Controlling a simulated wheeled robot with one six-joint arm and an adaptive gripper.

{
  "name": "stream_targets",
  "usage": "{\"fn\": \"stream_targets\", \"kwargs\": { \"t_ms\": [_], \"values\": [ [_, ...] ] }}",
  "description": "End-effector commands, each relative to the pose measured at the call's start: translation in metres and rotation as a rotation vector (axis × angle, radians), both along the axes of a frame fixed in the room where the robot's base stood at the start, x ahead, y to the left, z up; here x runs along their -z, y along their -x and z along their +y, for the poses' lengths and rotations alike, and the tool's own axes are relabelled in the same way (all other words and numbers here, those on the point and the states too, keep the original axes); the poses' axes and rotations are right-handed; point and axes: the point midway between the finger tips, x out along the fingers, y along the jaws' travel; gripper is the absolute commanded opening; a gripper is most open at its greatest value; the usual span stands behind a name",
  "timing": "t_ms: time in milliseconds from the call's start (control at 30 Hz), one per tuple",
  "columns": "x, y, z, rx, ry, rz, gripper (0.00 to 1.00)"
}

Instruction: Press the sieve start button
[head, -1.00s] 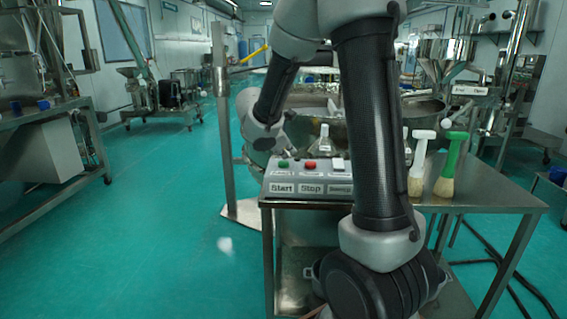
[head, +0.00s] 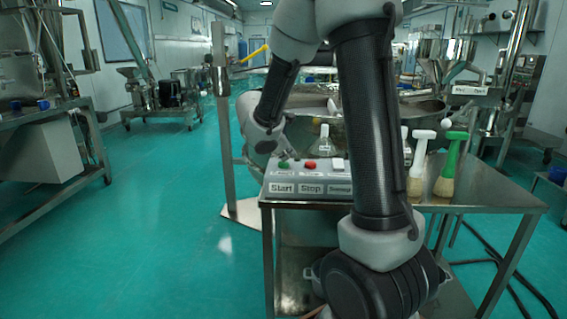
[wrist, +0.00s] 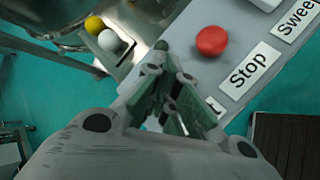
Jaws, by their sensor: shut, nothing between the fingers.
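The control box (head: 310,177) stands at the left end of the metal table and carries a green button (head: 284,164) above the "Start" label (head: 282,188). A red button (head: 310,164) sits to its right above the "Stop" label (head: 312,189); it also shows in the wrist view (wrist: 211,41). My gripper (head: 287,155) is shut and empty, with its fingertips at the green button in the head view. In the wrist view my fingers (wrist: 170,88) hide the green button and most of the "Start" label. I cannot tell whether they touch the button.
A white button (head: 337,164) is right of the red one. A white-handled brush (head: 419,165) and a green-handled brush (head: 450,165) stand on the table (head: 490,197) to the right.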

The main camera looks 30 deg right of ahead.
Motion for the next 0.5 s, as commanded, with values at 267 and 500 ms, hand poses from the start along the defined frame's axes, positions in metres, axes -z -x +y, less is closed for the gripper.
{"fn": "stream_targets", "kwargs": {
  "t_ms": [267, 500],
  "values": [
    [0.0038, 0.0000, 0.0001, -0.001, 0.001, 0.001, 0.00],
    [0.0054, 0.0001, 0.0001, -0.001, -0.001, 0.001, 0.00]
  ]
}}
